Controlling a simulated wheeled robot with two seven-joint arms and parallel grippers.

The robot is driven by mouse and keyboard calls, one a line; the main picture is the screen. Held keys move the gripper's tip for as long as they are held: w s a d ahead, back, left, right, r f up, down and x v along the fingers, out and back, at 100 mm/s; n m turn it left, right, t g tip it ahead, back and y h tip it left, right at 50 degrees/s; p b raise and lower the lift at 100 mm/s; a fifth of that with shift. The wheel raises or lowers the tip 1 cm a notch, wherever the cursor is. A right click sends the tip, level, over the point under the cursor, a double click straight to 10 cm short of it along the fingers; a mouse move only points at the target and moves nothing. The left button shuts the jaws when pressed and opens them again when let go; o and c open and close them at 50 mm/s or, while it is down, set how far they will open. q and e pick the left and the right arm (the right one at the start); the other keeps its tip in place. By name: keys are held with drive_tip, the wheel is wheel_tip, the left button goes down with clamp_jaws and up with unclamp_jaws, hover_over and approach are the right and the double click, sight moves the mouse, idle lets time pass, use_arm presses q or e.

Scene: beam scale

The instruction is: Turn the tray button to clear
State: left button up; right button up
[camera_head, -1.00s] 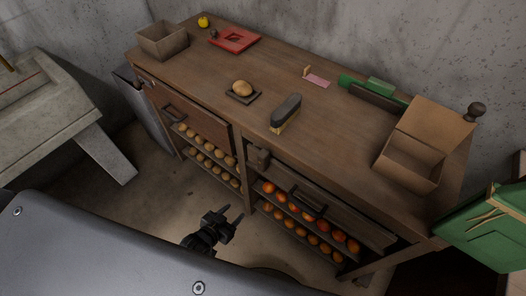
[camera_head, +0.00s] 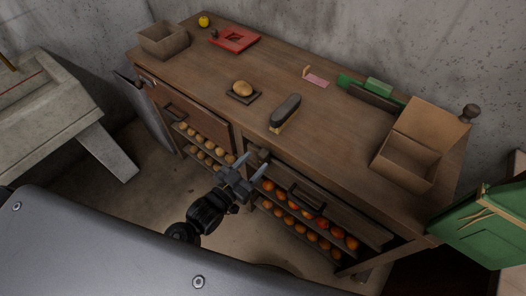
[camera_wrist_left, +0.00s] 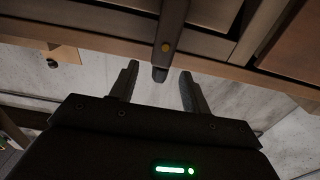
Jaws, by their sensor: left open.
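The tray button appears to be the dark bar (camera_wrist_left: 171,28) with a brass-coloured pivot on the bench front in the left wrist view. It runs up and down the picture, and its rounded end shows between my fingers. In the head view a small block (camera_head: 260,153) shows at the same spot on the bench front, partly covered by my gripper. My left gripper (camera_head: 252,164) is open and empty, its fingertips close to the bench front. In the left wrist view its fingertips (camera_wrist_left: 159,70) lie either side of the bar's end; contact cannot be told. My right gripper is not in view.
The wooden bench (camera_head: 200,70) has a drawer (camera_head: 190,107) at left and a handled front (camera_head: 304,194) at right, with racks of potatoes and orange fruit below. A bread roll (camera_head: 242,88), brush (camera_head: 286,110) and cardboard box (camera_head: 405,160) sit on top.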

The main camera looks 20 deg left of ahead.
sight(260, 157)
use_arm(q)
drive_tip(key=x, duration=0.4)
drive_tip(key=shift+w+d+p, duration=0.15)
drive_tip(key=shift+w+p, duration=0.15)
drive_tip(key=shift+w, duration=0.1)
drive_tip(key=shift+d, duration=0.1)
drive_tip(key=c, duration=1)
